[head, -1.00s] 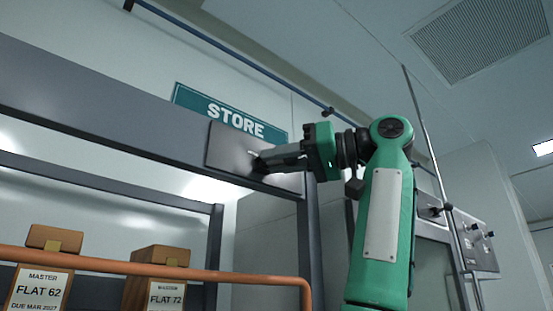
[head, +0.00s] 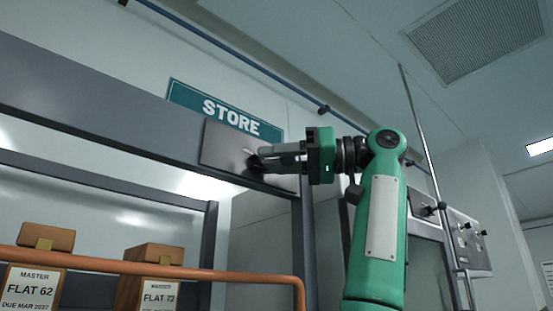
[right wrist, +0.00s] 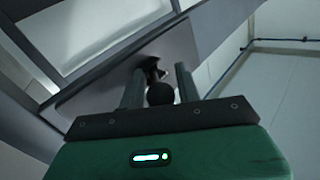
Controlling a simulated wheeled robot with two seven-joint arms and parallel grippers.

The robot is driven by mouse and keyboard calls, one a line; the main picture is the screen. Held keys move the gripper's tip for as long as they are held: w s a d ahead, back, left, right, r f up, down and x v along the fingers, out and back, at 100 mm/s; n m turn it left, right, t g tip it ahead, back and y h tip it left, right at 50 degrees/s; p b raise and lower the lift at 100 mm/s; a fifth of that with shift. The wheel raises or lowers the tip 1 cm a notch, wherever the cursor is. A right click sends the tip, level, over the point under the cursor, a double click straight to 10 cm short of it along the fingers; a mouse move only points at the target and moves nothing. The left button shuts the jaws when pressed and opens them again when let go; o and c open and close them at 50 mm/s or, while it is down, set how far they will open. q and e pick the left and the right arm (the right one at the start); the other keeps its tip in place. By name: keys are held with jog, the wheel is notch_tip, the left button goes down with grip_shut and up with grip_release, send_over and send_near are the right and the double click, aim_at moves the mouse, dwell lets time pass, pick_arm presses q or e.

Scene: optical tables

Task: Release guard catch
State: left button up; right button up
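The guard catch shows as a black ball knob (right wrist: 160,94) on a short dark stem, set on a dark flat plate (head: 226,146) fixed to the grey upper beam. My right gripper (head: 270,159) reaches the lower middle of this plate from the right. In the right wrist view its two fingers (right wrist: 160,88) stand on both sides of the knob, with no clear gap, so it looks shut on it. In the head view the fingers largely hide the knob. My left gripper is in neither view.
The grey beam (head: 80,108) belongs to a shelf frame. An orange rail (head: 200,272) runs across its front. A STORE sign (head: 225,110) hangs behind. A control box (head: 468,240) is at the right.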

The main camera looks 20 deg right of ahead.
jog(key=shift+d, duration=0.1)
jog(key=shift+s+d+f, duration=0.1)
jog(key=shift+d, duration=0.1)
jog(key=b+v, duration=0.4)
jog(key=v, duration=0.9)
jog(key=shift+d, duration=0.1)
